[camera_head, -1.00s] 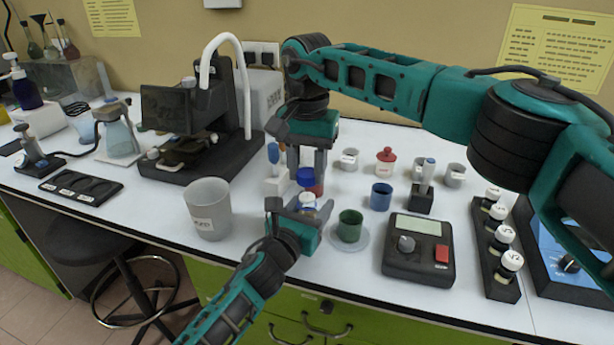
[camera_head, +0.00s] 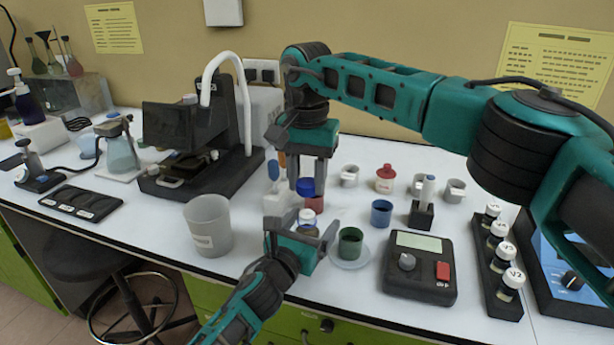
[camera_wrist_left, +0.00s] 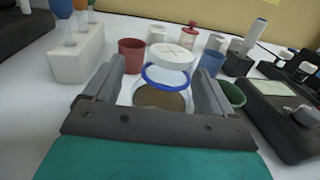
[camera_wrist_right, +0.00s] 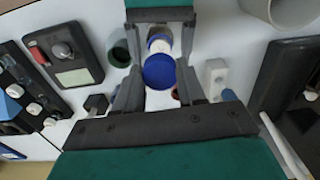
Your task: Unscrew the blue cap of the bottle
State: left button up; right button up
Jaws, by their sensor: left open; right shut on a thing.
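The bottle (camera_head: 307,231) stands upright on the table, with a white top, a blue ring below it and a clear body. My right gripper (camera_head: 306,180) reaches down from above, shut on the blue cap (camera_head: 311,187). The cap is held above and apart from the bottle. The right wrist view shows the blue cap (camera_wrist_right: 159,72) between the fingers, partly covering the bottle.
A green cup (camera_head: 350,243) on a saucer, a blue cup (camera_head: 381,213) and a red cup (camera_head: 315,204) stand close by. A white tube holder (camera_wrist_left: 75,58) and a grey beaker (camera_head: 207,228) are to the left. A black device (camera_head: 420,268) stands to the right.

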pick_arm(q)
jog(key=v, duration=1.1)
jog(key=shift+s+a+p, duration=0.15)
jog(key=shift+s+p, duration=0.15)
pick_arm(e)
jog(key=shift+r, duration=0.35)
